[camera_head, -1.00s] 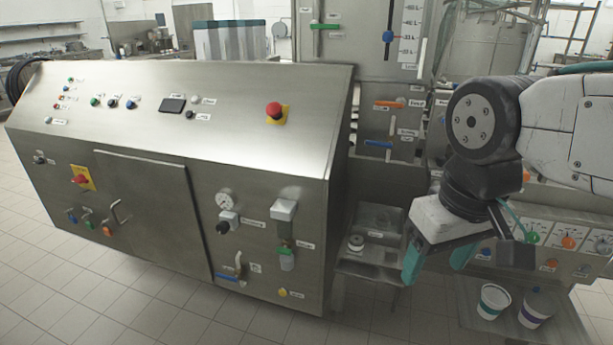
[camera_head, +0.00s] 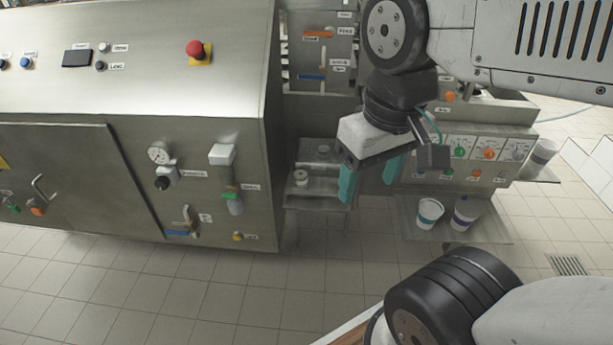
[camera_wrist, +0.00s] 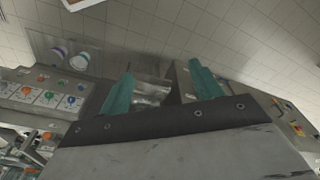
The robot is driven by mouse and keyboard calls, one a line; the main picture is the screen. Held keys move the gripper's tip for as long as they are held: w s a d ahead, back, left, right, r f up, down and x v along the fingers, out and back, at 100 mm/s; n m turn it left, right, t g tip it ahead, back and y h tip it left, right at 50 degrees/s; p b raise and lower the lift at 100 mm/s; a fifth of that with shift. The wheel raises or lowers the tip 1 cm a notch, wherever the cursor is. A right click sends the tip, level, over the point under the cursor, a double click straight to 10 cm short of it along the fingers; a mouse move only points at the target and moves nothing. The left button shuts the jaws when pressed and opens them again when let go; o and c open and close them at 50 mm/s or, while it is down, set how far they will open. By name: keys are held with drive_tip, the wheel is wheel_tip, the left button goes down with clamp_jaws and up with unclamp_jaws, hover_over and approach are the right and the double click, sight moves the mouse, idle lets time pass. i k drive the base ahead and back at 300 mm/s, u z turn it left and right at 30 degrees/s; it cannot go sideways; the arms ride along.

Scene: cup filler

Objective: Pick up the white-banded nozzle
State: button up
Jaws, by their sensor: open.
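A small steel tray (camera_head: 322,188) juts out between the large cabinet and the filler. A small round piece with a pale band (camera_head: 301,178), probably the white-banded nozzle, stands on its left part. A second small round piece (camera_head: 323,151) sits further back; its band is too small to tell. My gripper (camera_head: 369,190) is open and empty, with teal fingers pointing down, to the right of the tray and apart from both pieces. In the wrist view my open gripper (camera_wrist: 160,64) has a shiny metal surface (camera_wrist: 152,92) between its fingers; no nozzle can be made out there.
The large steel cabinet (camera_head: 190,90) fills the left side. A lower shelf (camera_head: 460,230) at right holds a teal-banded cup (camera_head: 429,213) and a purple-banded cup (camera_head: 465,212). The filler's dial panel (camera_head: 470,150) is behind my gripper. Tiled floor in front is clear.

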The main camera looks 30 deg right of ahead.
sight(301, 181)
drive_tip(key=u, duration=2.15)
drive_tip(key=k, duration=1.4)
drive_tip(key=z, duration=2)
drive_tip(key=i, duration=1)
drive_tip(key=z, duration=0.05)
